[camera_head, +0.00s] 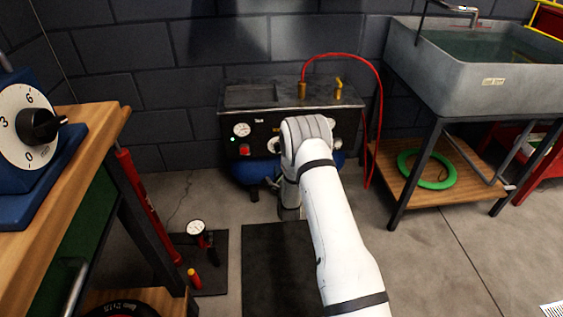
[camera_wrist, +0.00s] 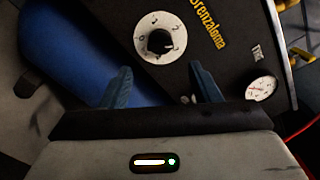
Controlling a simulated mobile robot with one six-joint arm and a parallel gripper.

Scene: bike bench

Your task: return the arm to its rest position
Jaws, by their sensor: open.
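My arm reaches forward from the bottom of the head view toward a compressor (camera_head: 243,96) against the wall, and its wrist covers part of the front panel. My gripper (camera_wrist: 160,82) shows in the wrist view as two blue fingers, spread apart and empty. Between and beyond the fingertips is a white dial with a black knob (camera_wrist: 160,42) on the dark panel. The fingers do not appear to close on it. I cannot tell the exact gap between fingertips and panel. In the head view the fingers are hidden behind the wrist.
A wooden bench (camera_head: 75,165) with a blue timer (camera_head: 30,135) stands at left. A grey sink (camera_head: 470,75) stands at right above a shelf with a green ring (camera_head: 426,170). A red hose (camera_head: 378,90) arcs beside the compressor. A gauge pump (camera_head: 197,228) stands on the floor.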

